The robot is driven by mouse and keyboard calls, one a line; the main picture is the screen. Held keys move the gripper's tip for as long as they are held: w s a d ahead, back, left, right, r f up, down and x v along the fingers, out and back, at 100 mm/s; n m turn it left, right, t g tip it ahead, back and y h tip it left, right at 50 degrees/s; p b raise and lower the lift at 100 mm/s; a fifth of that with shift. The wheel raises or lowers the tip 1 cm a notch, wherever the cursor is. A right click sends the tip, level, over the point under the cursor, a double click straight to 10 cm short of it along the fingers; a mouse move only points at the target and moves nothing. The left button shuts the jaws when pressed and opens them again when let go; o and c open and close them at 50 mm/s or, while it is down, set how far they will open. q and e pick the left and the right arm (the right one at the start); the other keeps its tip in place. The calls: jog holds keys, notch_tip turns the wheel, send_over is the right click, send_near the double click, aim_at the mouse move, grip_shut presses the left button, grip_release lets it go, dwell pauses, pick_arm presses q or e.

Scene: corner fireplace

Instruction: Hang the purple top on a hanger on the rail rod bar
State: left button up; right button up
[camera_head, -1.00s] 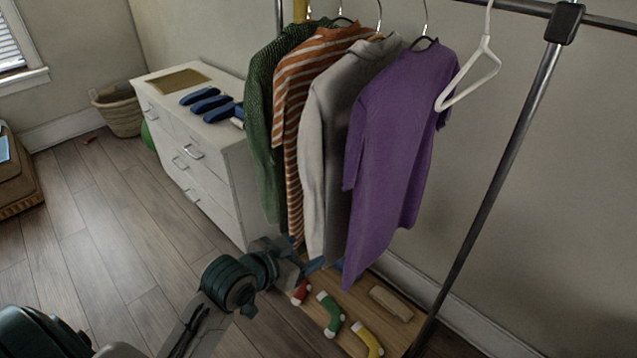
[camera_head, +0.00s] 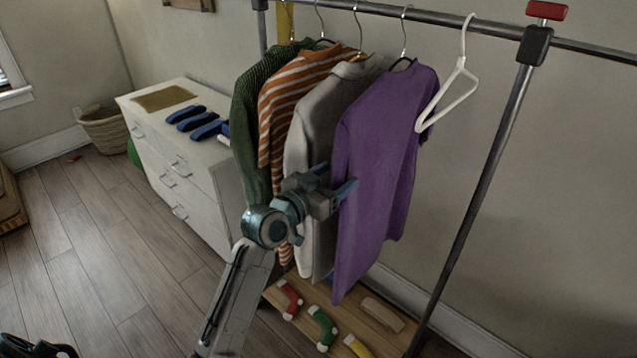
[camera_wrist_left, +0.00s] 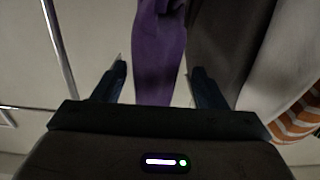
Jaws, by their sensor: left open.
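The purple top (camera_head: 385,170) hangs on a hanger with a metal hook on the rail rod bar (camera_head: 420,15), at the right end of a row of clothes. My left gripper (camera_head: 345,180) is open at the left side of the purple top, at about mid height. In the left wrist view the purple top (camera_wrist_left: 158,50) lies between the two spread fingers of the left gripper (camera_wrist_left: 160,82); whether they touch it I cannot tell. A white hanger (camera_head: 450,95) hangs empty on the bar to the right of the top. My right gripper is out of view.
A grey garment (camera_head: 310,150), an orange striped top (camera_head: 285,90) and a green sweater (camera_head: 247,130) hang left of the purple top. The slanted rack post (camera_head: 480,190) stands right. Stockings (camera_head: 320,325) lie on the wooden base. A white dresser (camera_head: 190,170) stands behind left.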

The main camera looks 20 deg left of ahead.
aim_at(335, 164)
pick_arm(q)
jog(key=shift+x, duration=1.1)
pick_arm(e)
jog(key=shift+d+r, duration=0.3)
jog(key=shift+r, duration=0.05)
pick_arm(q)
jog(key=c, duration=1.2)
jog(key=shift+s+a+r+p, duration=0.1)
jog(key=shift+s+r+p, duration=0.1)
jog(key=shift+r+p, duration=0.4)
jog(key=shift+s+a+r+p, duration=0.1)
jog(key=shift+s+r+p, duration=0.15)
jog(key=shift+r+p, duration=0.35)
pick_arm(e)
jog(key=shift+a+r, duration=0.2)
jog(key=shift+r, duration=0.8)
